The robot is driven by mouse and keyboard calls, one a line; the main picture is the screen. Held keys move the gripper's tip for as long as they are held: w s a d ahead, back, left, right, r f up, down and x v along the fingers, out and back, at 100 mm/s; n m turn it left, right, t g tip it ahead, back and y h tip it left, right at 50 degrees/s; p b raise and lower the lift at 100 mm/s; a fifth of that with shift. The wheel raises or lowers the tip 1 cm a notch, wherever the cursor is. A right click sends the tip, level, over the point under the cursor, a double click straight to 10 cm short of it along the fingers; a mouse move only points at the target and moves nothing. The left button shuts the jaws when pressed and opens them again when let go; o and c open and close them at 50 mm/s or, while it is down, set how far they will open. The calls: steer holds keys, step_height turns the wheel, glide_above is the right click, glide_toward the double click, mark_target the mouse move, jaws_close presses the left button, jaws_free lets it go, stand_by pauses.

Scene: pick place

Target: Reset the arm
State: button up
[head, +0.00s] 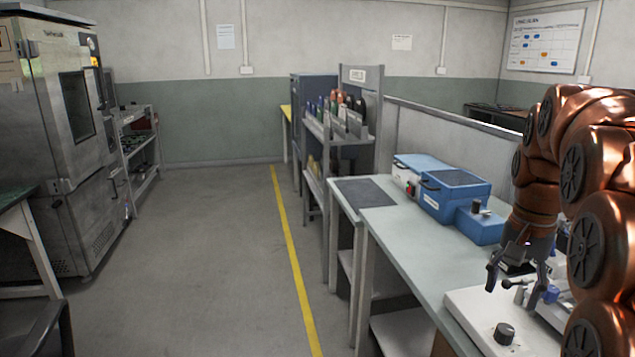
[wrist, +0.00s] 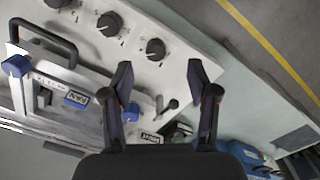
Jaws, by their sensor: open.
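My gripper (head: 517,283) is open and hangs over the white panel device at the right of the head view. In the wrist view its two dark fingers (wrist: 161,92) stand apart with nothing between them but the panel and table behind. My copper-coloured arm is bent at the right edge of the head view. The white panel (head: 481,308) carries a black knob (head: 504,333); the wrist view shows several knobs (wrist: 110,24), a black handle (wrist: 42,40) and blue parts. Part of the device is hidden behind my arm.
The pale workbench (head: 408,240) holds a blue case (head: 452,194) and a smaller blue box (head: 480,226) beyond my gripper. A shelf rack (head: 340,140) stands behind the bench. A large metal cabinet (head: 70,150) is at left. The floor by the yellow line (head: 290,245) is clear.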

steer(key=s+a+f+n+g, duration=0.1)
steer(key=s+a+f+n, duration=0.2)
steer(key=s+a+f, duration=0.4)
steer(key=s+a+f+n+g, duration=0.1)
steer(key=s+a+f+n, duration=0.3)
steer(key=s, duration=0.5)
steer(key=s+a+f+n+g, duration=0.1)
steer(key=s+a+f+n, duration=0.1)
steer(key=s+a+f, duration=0.45)
step_height(320, 180, up, 17)
steer(key=t+p, duration=0.1)
steer(key=p, duration=1.3)
steer(key=shift+s+a+f, duration=0.15)
steer(key=shift+s+a, duration=0.15)
steer(key=shift+a, duration=0.1)
